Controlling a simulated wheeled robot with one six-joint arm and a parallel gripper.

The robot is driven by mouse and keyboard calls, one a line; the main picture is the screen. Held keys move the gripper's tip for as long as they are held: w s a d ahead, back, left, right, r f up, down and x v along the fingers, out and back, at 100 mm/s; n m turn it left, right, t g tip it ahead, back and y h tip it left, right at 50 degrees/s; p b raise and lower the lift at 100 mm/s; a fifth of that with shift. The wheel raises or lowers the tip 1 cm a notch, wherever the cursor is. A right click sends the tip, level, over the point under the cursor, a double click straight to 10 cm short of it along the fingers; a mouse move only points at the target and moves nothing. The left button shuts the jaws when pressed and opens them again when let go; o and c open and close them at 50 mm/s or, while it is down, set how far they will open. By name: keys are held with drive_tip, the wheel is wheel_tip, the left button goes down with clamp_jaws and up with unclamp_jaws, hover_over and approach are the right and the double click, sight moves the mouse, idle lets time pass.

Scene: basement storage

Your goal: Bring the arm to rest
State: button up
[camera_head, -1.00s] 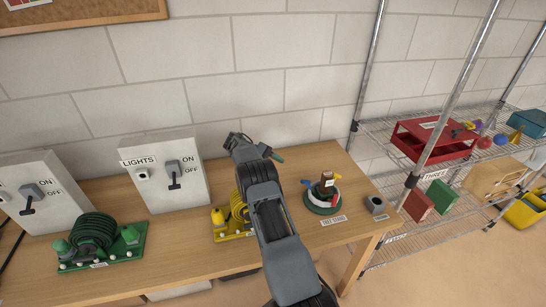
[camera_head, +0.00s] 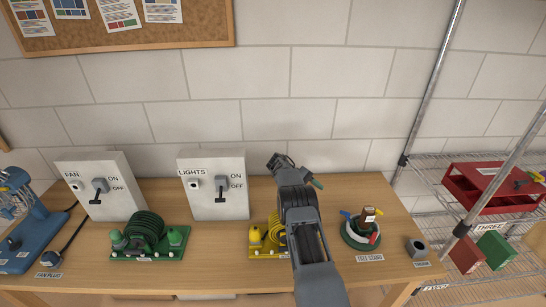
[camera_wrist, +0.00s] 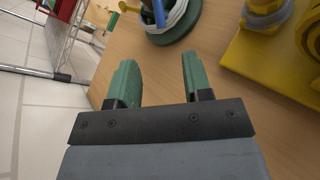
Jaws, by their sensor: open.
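My gripper (camera_wrist: 157,80) shows in the wrist view with its two green fingers apart and nothing between them. Below the fingers lies the bare wooden table top. In the head view my arm reaches up from the bottom edge over the table, and my gripper (camera_head: 312,180) is near the wall side, partly hidden by the wrist. The arm covers part of a yellow board with a yellow cable coil (camera_head: 268,236). The gripper is apart from the things on the table.
The wooden table (camera_head: 203,268) carries the FAN box (camera_head: 103,187), the LIGHTS box (camera_head: 213,185), a green coil board (camera_head: 150,238) and the round tree stand (camera_head: 360,238). A wire shelf with a red crate (camera_head: 490,187) stands at right. A corkboard (camera_head: 120,30) hangs above.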

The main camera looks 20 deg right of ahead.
drive_tip(key=s+a+r+n+t+y, duration=0.15)
drive_tip(key=s+a+r+t, duration=0.25)
drive_tip(key=a+r+t, duration=0.7)
drive_tip(key=s+a+r+m+t+y, duration=0.1)
drive_tip(key=s+a+r+t+y, duration=0.1)
drive_tip(key=s+a, duration=0.6)
drive_tip(key=s+a+r+t+y, duration=0.3)
drive_tip(key=s+a, duration=0.5)
drive_tip(key=s, duration=0.1)
drive_tip(key=shift+s+m+y, duration=0.3)
drive_tip(key=shift+m+y, duration=0.05)
drive_tip(key=shift+a+r, duration=0.1)
